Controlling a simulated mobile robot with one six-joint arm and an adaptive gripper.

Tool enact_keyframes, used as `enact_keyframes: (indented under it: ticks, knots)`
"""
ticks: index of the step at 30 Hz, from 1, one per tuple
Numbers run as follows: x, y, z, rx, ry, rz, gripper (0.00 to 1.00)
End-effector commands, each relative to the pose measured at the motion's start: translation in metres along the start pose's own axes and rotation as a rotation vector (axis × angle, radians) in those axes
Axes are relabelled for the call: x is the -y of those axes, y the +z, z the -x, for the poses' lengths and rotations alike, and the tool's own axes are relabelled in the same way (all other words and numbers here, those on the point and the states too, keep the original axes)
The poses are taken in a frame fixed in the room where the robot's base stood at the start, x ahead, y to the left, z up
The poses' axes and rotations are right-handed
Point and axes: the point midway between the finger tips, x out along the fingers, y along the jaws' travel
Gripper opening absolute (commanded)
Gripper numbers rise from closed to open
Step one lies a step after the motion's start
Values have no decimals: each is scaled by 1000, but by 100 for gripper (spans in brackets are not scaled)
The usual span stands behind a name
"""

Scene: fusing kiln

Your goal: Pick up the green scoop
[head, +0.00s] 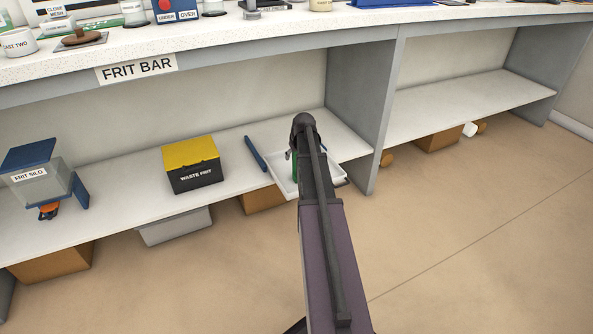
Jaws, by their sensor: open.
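A small part of something green (295,168), likely the green scoop, shows in the white tray (338,181) on the lower shelf. My own arm runs up the middle of the head view and covers most of it and much of the tray. Its shape and handle cannot be made out. My gripper's fingers cannot be made out; they are hidden behind the arm or out of frame, so their distance from the scoop cannot be told.
A blue bar-shaped object (256,153) lies left of the tray. A black and yellow waste frit box (193,166) and the frit silo (42,178) stand farther left. The frit bar counter (230,49) overhangs the shelf; a grey upright panel (363,110) stands right of the tray.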

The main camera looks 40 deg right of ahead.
Motion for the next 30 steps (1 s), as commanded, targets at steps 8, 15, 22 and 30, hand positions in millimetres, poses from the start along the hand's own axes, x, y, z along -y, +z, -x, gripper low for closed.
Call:
enact_keyframes:
  ticks: [8, 15, 22, 30]
  knots:
    - [0, 0, 0, 0, 0, 0, 69]
    - [0, 0, 0, 0, 0, 1, 30]
    - [0, 0, 0, 0, 0, 1, 0]
    - [0, 0, 0, 0, 0, 1, 0]
